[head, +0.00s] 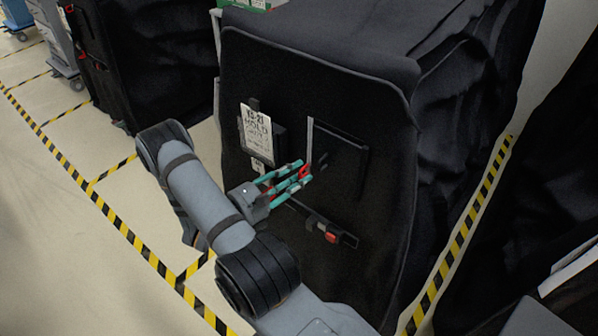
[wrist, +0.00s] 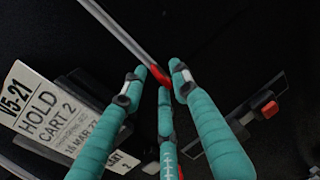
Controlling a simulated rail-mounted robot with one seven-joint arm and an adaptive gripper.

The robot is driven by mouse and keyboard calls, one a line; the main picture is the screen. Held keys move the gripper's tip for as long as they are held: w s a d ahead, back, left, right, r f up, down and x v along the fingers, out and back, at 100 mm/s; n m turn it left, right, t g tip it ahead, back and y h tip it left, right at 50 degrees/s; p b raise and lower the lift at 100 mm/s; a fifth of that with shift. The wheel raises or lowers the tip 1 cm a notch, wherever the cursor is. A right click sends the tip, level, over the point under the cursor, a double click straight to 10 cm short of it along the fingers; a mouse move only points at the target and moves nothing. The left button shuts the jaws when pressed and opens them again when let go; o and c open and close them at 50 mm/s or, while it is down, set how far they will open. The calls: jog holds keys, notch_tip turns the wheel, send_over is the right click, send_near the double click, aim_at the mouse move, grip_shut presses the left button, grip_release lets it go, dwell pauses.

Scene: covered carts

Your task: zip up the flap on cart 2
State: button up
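Cart 2 (head: 240,75) stands under a black cover. Its white label (head: 256,135) reads HOLD and, in the wrist view (wrist: 52,115), CART 2. A thin grey zip strip (head: 309,138) runs down the front beside a dark flap panel (head: 338,160); the strip (wrist: 115,32) also shows in the wrist view. At its lower end is a red zip pull (head: 305,171). My gripper (head: 303,173) has teal fingers whose tips close in around the pull (wrist: 160,76) from several sides. The fingertips partly hide the pull.
A red knob on a dark bracket (head: 330,238) sits below and right of my gripper. Another black-covered cart (head: 160,60) stands behind left, and dark drapery (head: 540,220) is at right. Yellow-black floor tape (head: 130,237) crosses open floor at left.

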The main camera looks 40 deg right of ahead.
jog(key=shift+d, duration=0.55)
grip_shut()
dwell(0.6)
